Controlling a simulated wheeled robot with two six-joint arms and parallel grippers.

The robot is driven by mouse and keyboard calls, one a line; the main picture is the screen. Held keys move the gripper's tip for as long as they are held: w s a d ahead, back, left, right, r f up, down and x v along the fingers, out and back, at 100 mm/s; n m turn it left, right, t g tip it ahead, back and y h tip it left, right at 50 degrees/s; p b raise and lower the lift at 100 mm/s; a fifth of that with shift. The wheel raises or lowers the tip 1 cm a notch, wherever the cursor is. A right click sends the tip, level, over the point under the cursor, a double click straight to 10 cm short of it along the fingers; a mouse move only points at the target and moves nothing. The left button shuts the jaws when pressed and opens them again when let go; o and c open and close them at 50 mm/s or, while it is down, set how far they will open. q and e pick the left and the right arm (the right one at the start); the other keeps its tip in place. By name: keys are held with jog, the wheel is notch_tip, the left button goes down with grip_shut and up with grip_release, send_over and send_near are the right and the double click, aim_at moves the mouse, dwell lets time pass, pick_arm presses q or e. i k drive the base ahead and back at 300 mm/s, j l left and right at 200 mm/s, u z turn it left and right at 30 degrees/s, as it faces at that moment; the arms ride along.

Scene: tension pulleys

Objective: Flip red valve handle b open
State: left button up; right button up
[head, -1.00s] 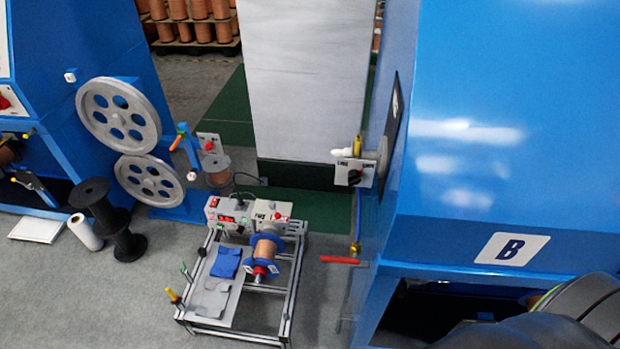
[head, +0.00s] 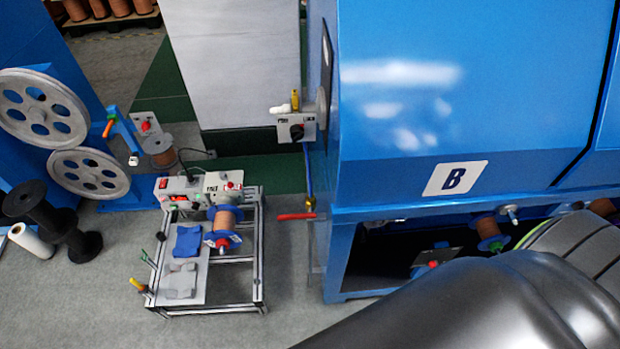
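The red valve handle (head: 296,217) is a small lever on a brass fitting (head: 310,203) below a blue hose (head: 308,168), at the left front corner of the blue machine marked B (head: 455,179). The handle lies about level and points left. A grey arm of mine covers the lower right of the head view, and its gripper is outside the frame. My other gripper is not in the frame either. Nothing touches the handle.
A small frame bench (head: 260,285) with a copper spool (head: 224,220) stands left of the handle. A switch box (head: 296,131) sits above it. Grey pulley wheels (head: 42,108) and black spools (head: 45,205) are at left. Grey floor (head: 288,270) shows between bench and machine.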

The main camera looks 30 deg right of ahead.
aim_at(311, 214)
jog(key=z, duration=0.65)
